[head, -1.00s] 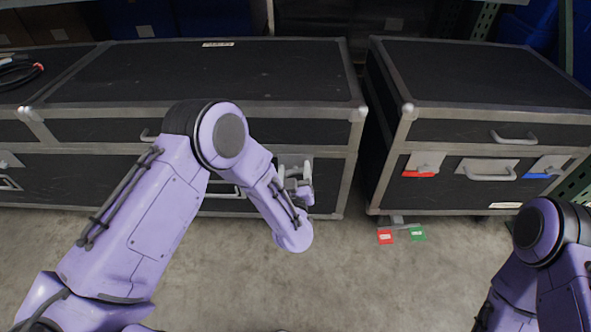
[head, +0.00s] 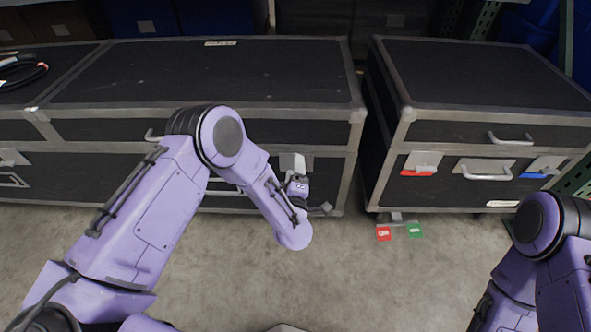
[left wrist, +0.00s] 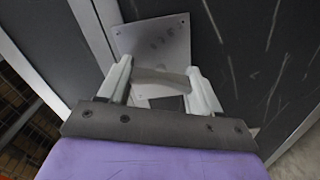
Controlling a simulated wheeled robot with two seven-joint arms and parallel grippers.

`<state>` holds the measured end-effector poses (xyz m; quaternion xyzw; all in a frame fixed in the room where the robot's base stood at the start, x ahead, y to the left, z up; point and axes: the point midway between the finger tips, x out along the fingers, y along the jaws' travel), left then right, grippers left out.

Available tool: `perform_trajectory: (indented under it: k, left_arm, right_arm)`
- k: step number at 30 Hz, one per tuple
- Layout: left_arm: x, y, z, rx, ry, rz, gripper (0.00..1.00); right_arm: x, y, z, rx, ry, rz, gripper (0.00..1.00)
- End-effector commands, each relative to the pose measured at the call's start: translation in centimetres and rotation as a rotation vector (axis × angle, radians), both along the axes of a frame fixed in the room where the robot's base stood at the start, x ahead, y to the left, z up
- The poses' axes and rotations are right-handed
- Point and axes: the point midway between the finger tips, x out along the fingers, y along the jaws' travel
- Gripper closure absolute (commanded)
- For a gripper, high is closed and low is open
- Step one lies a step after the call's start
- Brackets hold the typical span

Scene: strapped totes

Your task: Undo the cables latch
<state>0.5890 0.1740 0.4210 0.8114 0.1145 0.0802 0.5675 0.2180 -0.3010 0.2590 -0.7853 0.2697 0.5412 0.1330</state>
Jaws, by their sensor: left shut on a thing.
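The long black case (head: 200,75) has a small label on its lid that is too small for me to read. The latch's pale plate (head: 292,161) shows on its front, near the right end. My left gripper (head: 306,197) is at this latch, just below the plate. In the left wrist view its two pale fingers stand on either side of the latch's grey lever (left wrist: 160,77), shut on it, with the metal plate (left wrist: 155,38) behind. My arm hides part of the case front. My right arm shows at lower right, but its gripper is out of view.
A second black case (head: 480,80) stands to the right across a narrow gap, with red-marked (head: 420,164) and blue-marked (head: 544,166) latches. Red (head: 384,234) and green (head: 415,230) cards lie by its base. A coiled cable (head: 22,72) lies at far left. Floor in front is clear.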

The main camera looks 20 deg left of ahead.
Motion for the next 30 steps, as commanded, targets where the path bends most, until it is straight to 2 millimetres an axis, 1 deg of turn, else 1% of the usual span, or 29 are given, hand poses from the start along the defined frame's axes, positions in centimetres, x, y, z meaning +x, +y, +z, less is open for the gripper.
perform_trajectory:
  k: [6,13,21,30]
  left_arm:
    - [-0.05,-0.06,-0.12,-0.159,-0.044,-0.003,0.67]
    - [-0.02,-0.07,-0.15,-0.279,-0.078,-0.003,0.67]
    - [-0.02,-0.11,-0.17,-0.344,-0.097,-0.003,0.67]
    - [-0.03,-0.12,-0.18,-0.354,-0.1,-0.003,0.67]
  right_arm:
    - [0.02,-0.02,0.21,0.0,0.0,0.0,0.57]
    - [0.02,-0.03,0.26,-0.001,-0.001,0.0,0.57]
    - [0.03,-0.03,0.3,-0.001,-0.001,0.0,0.57]
    - [0.04,-0.02,0.3,-0.001,-0.001,0.0,0.57]
